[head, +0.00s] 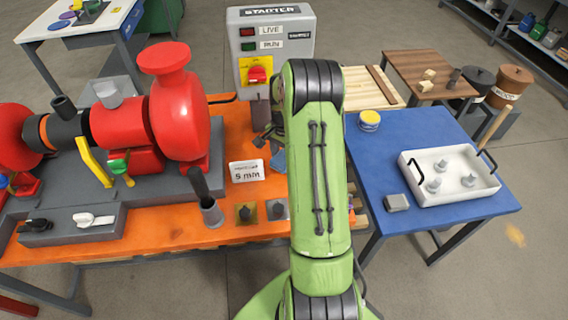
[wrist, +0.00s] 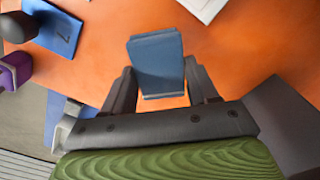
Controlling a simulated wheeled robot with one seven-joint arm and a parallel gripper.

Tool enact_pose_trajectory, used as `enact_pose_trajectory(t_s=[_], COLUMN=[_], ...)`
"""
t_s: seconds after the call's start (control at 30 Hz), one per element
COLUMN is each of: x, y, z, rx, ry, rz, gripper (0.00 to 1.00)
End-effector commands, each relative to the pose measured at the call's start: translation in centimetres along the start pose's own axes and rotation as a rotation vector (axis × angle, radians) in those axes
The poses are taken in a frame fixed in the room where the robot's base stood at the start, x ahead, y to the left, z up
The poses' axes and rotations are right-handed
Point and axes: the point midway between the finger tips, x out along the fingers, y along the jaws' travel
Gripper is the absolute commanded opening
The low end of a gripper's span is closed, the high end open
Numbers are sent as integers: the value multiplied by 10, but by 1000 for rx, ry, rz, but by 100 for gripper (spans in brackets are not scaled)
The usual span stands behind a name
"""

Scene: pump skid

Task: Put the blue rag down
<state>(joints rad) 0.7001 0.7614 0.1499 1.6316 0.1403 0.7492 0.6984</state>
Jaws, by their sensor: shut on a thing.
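The blue rag (wrist: 157,62) is a folded block between the two dark fingers of my gripper (wrist: 159,80) in the wrist view. My gripper is shut on it, above the orange bench top (wrist: 95,65). In the head view my green arm hides much of the gripper, and a small part of the blue rag (head: 277,161) shows at the arm's left side. I cannot tell whether the rag touches the bench.
The red pump (head: 178,105) fills the left. A blue table (head: 400,145) with a white tray (head: 455,190) is at right.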

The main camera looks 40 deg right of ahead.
Motion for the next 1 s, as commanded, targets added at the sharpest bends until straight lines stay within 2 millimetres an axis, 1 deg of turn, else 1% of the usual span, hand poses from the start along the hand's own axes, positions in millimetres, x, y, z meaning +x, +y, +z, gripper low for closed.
enact_pose_trajectory(t_s=[0.1, 0.17, 0.37, 0.5, 0.53, 0.67, 0.7, 0.93, 1.0], x=[23, 31, 31, 36, 35, 34, 34, 34, 30], y=[1, 0, 0, 0, 0, 0, 0, 0, 0], z=[0, 0, 0, 0, 0, 0, 0, 0, 0], rx=[0, 0, 0, 0, 0, 0, 0, 0, 0], ry=[-3, -2, 0, 0, 0, 0, 0, 0, 0], rz=[3, 2, 0, 0, 0, 0, 0, 0, 0], gripper=[25, 25, 25, 25, 62, 81, 84, 84, 84])
